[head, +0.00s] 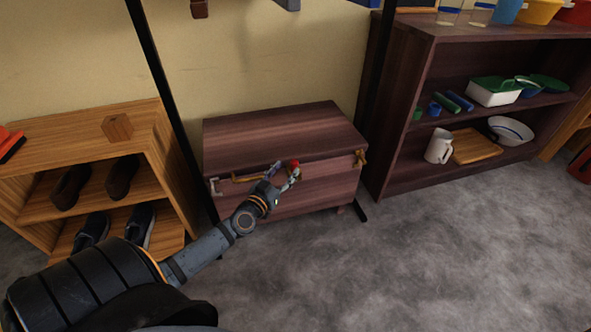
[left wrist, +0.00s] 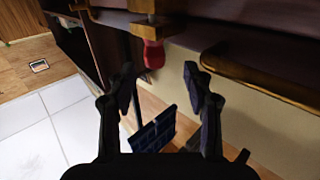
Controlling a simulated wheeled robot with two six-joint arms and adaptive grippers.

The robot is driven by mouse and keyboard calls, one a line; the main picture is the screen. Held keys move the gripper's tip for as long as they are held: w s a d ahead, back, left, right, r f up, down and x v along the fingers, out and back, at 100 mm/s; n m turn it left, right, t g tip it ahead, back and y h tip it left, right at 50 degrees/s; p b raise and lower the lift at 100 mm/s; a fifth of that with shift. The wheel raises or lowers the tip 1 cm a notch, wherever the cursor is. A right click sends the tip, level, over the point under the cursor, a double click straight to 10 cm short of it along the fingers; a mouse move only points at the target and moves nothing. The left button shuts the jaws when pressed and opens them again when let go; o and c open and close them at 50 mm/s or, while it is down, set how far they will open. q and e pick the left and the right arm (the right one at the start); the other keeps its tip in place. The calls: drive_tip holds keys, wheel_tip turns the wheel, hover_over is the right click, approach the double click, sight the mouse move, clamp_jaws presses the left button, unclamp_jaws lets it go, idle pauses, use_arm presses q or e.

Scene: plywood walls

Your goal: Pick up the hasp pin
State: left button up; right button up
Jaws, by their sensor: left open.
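The hasp pin, with a red head (head: 295,163), shows on the front of the dark wooden chest (head: 285,129), just below its lid edge. In the left wrist view its red grip (left wrist: 153,55) hangs below a brass fitting (left wrist: 144,27). My left gripper (head: 286,175) is at the chest front, close to the pin. In the left wrist view my left gripper (left wrist: 160,82) has its two fingers spread, with nothing between the tips. The red grip lies ahead of the gap between them. My right gripper is not in view.
A brass handle (head: 247,178) is left of the pin on the chest front. Another brass fitting (head: 360,157) is at the right. A shoe rack (head: 165,170) stands left, and a dark shelf (head: 408,125) with kitchenware stands right. The grey floor (head: 400,260) in front is clear.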

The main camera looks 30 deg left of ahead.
sight(292, 165)
use_arm(q)
drive_tip(key=shift+w+d+r+b, duration=0.1)
drive_tip(key=shift+w+b, duration=0.05)
drive_tip(key=shift+w, duration=1.2)
drive_tip(key=shift+w+d+r+b, duration=0.1)
drive_tip(key=shift+w+b, duration=0.05)
drive_tip(key=shift+w, duration=1.2)
clamp_jaws()
